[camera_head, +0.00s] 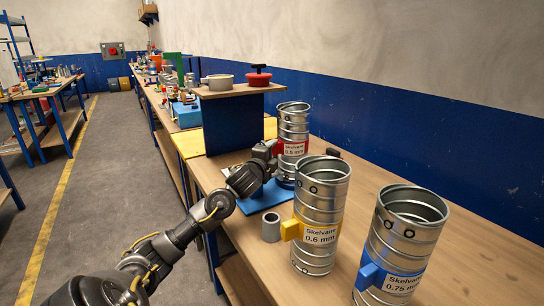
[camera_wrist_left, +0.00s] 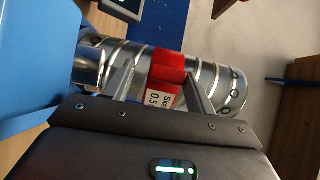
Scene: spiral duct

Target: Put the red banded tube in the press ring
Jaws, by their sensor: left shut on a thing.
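The red banded tube (camera_head: 293,125) is a ribbed metal tube, upright in the head view, with a red band and a white label. My left gripper (camera_head: 273,150) is shut on its red tab, which also shows between the fingers in the left wrist view (camera_wrist_left: 166,72). The tube's lower end is at a dark ring (camera_head: 285,182) on a blue base plate (camera_head: 262,198). In the wrist view a smooth metal collar (camera_wrist_left: 90,65) is at the tube's left end. I cannot tell whether the tube is seated in the ring. My right gripper is out of view.
A yellow-banded tube (camera_head: 320,215) and a blue-banded tube (camera_head: 400,245) stand close on the right. A small grey cylinder (camera_head: 271,228) stands in front of the base plate.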

